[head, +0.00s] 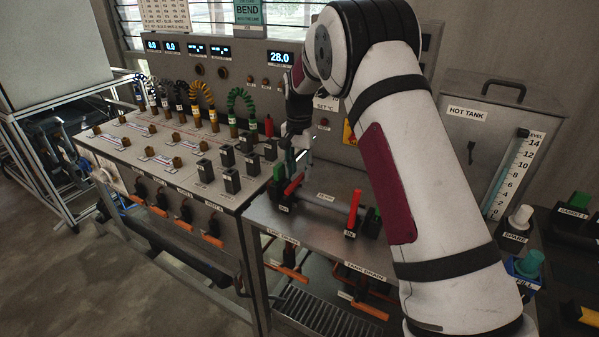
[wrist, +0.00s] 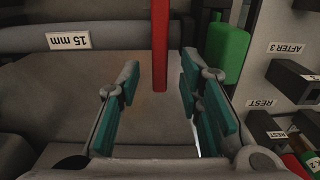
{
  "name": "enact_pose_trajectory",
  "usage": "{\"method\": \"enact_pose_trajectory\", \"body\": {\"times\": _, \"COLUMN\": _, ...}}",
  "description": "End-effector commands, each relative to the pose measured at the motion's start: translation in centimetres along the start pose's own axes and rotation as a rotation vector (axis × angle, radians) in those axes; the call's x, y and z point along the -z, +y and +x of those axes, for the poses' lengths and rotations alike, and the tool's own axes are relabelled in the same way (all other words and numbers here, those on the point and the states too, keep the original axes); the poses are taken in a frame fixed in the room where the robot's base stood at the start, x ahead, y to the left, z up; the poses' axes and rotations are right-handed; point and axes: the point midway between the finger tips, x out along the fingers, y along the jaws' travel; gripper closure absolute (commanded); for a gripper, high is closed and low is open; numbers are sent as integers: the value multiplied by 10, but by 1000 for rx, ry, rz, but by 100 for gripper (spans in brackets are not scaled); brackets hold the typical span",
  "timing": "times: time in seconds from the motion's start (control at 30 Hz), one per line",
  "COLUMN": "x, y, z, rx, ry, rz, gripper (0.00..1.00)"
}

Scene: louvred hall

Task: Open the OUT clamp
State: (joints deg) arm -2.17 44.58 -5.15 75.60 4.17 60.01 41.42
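Two clamps with red levers and green blocks stand on the steel bench in the head view. The left clamp's red lever (head: 293,186) leans over beside its green block (head: 279,171); the right clamp's red lever (head: 354,207) stands upright. Their small labels are hard to read, so I cannot be sure which is OUT. My gripper (head: 300,163) points down at the left clamp. In the wrist view my gripper (wrist: 160,75) is open, teal pads apart, with a red lever (wrist: 160,45) between them, gaps either side. A green block (wrist: 228,52) is just right of the fingers.
A panel with black blocks (head: 232,181) and coiled cables (head: 203,92) lies left of the clamps. The hot tank (head: 470,135) stands right, behind my arm. Black blocks (wrist: 292,80) labelled REST and AFTER 3 are near the wrist view's right edge.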

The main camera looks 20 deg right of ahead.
Motion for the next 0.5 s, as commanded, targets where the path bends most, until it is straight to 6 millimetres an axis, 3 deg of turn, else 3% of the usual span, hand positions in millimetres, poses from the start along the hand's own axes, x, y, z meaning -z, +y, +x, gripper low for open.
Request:
{"method": "enact_pose_trajectory", "body": {"times": 0.13, "x": 0, "y": 0, "z": 10, "rx": 0, "ry": 0, "rz": 0, "gripper": 67}}
{"method": "enact_pose_trajectory", "body": {"times": 0.43, "x": 0, "y": 0, "z": 12, "rx": 0, "ry": 0, "rz": 0, "gripper": 67}}
{"method": "enact_pose_trajectory", "body": {"times": 0.5, "x": 0, "y": 0, "z": 12, "rx": 0, "ry": 0, "rz": 0, "gripper": 80}}
